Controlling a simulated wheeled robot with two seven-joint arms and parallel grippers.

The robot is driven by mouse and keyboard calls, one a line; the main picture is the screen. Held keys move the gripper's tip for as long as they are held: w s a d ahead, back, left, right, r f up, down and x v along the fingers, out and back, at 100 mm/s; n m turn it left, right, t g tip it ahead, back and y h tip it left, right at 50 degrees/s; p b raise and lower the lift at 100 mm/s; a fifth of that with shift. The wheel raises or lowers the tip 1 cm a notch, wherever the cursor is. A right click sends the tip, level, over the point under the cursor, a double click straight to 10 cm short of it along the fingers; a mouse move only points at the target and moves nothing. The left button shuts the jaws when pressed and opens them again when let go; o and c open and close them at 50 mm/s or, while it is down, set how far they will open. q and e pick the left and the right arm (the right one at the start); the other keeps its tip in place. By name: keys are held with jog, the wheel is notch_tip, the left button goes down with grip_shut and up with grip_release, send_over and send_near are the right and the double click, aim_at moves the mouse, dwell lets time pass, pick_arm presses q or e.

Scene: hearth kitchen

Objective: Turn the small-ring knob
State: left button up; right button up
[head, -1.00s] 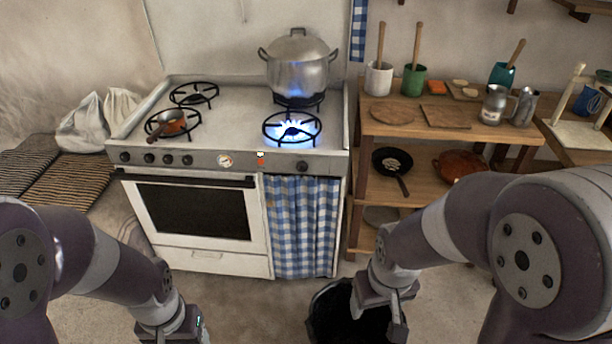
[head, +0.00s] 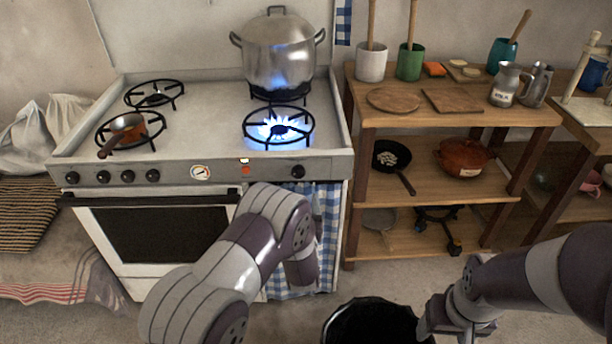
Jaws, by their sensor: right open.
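The white stove (head: 205,110) stands at the left centre, with knobs along its front panel. Several dark knobs (head: 128,176) sit in a row on the left part of the panel, and a lone dark knob (head: 298,172) sits on the right part. I cannot tell from labels which is the small-ring knob. The front right burner (head: 279,130) burns with a blue flame. My left arm crosses in front of the oven; its gripper is not visible. My right gripper (head: 453,326) is open and empty, low at the bottom right, well away from the knobs.
A steel pot (head: 280,55) stands over a flame at the back right burner. A small pan (head: 123,131) sits on the front left burner. A wooden shelf unit (head: 450,185) stands right of the stove. A black bin (head: 372,322) is on the floor in front.

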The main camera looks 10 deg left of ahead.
aim_at(298, 175)
pick_arm(q)
jog(key=x, duration=1)
jog(key=shift+w+f+b, duration=0.15)
jog(key=shift+b, duration=0.2)
jog(key=c, duration=1.1)
jog(key=shift+o, duration=0.2)
